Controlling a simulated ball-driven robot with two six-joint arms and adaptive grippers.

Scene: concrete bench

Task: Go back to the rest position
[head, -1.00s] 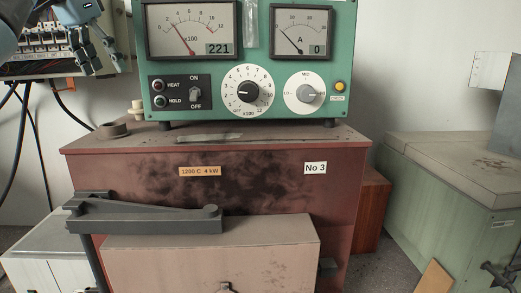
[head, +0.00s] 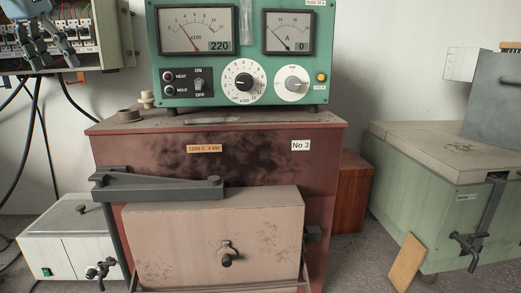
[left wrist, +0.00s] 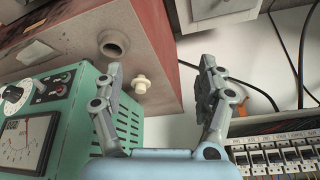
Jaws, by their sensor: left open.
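My left gripper (head: 36,45) is at the upper left of the head view, in front of the breaker panel (head: 88,28). In the left wrist view its two fingers (left wrist: 160,88) are spread apart with nothing between them. Beyond them lie the white wall, the red-brown furnace (left wrist: 155,60) and the green control box (left wrist: 70,125). My right gripper does not show in either view.
The furnace (head: 245,150) stands in the middle, with its pale door (head: 180,235) in front and the control box (head: 320,75) on top. A green chest (head: 415,180) stands at right, a white box (head: 65,235) at lower left. Black cables (head: 40,130) hang below the panel.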

